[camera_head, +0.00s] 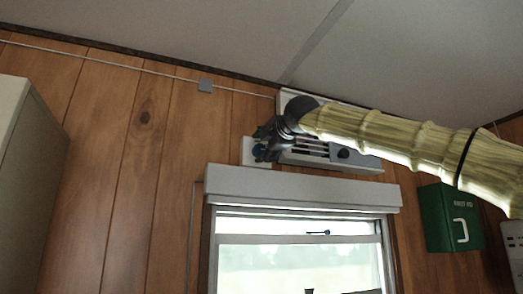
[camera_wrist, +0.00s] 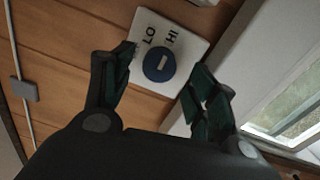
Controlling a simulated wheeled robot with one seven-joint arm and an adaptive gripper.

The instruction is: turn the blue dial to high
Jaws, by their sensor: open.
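The blue dial (camera_wrist: 159,67) is a round knob with a pale bar, on a white plate (camera_wrist: 187,38) marked LO and HI on the wood wall. My gripper (camera_wrist: 163,82) is open, one finger on each side of the dial, and I see no contact. In the head view the dial (camera_head: 259,151) is mostly hidden behind my gripper (camera_head: 262,144), and the plate shows at its left.
A white vented unit (camera_head: 363,160) with a dark knob is right of the plate. A window (camera_head: 300,255) under a pale housing (camera_head: 300,188) lies below. A green first-aid box (camera_head: 450,218) hangs at right, a cabinet (camera_head: 25,170) stands at left. A cable with a grey box (camera_head: 205,86) runs along the wall.

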